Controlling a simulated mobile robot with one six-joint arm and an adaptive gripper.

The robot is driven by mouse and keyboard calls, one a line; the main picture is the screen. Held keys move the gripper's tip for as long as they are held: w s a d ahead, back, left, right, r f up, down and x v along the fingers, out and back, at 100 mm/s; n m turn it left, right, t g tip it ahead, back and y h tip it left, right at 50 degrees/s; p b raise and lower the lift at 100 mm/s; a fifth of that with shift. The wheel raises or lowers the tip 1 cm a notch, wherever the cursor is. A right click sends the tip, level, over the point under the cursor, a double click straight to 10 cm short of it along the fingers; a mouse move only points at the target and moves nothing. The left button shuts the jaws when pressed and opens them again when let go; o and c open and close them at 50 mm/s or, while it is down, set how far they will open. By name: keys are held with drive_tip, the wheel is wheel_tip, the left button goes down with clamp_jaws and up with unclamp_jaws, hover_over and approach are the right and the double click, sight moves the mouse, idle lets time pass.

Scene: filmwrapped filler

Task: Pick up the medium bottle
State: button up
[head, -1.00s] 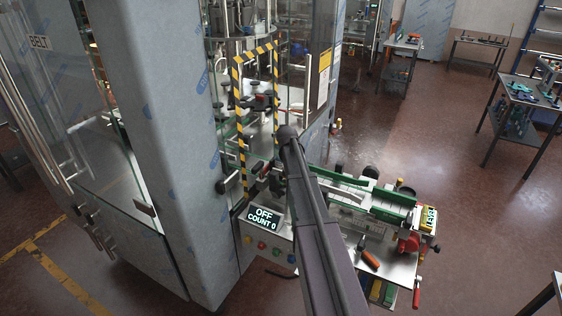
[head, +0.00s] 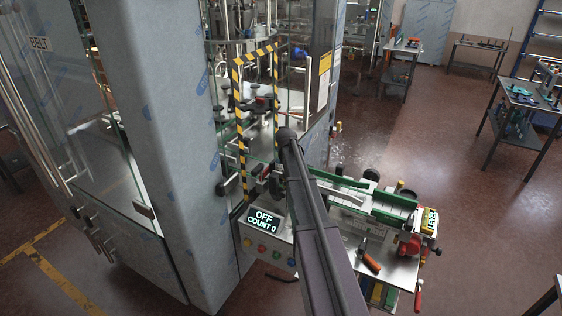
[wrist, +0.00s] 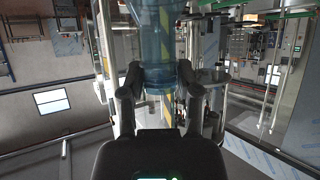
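A translucent blue bottle (wrist: 155,42) stands out at the top middle of the wrist view. My gripper (wrist: 160,76) has one dark finger on each side of the bottle's narrower part. Both fingertips appear to touch it, so the gripper looks shut on the bottle. This looks like the medium bottle, but no other bottle is clear enough to compare its size. In the head view, my arm hides the gripper and the bottle.
A yellow-and-black striped guard frame (head: 238,130) stands at the machine opening. A green-railed conveyor (head: 390,215) with knobs extends right of my arm. A panel (head: 263,219) reads OFF, COUNT 0. A grey machine column (head: 165,150) is at left.

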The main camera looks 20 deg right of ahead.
clamp_jaws()
drive_tip(key=shift+r, duration=0.2)
wheel_tip(320, 180, up, 7)
drive_tip(key=p, duration=0.7)
drive_tip(key=shift+f, duration=0.15)
drive_tip(key=s+a, duration=1.1)
drive_tip(key=a, duration=0.3)
drive_tip(key=shift+a+f, duration=0.1)
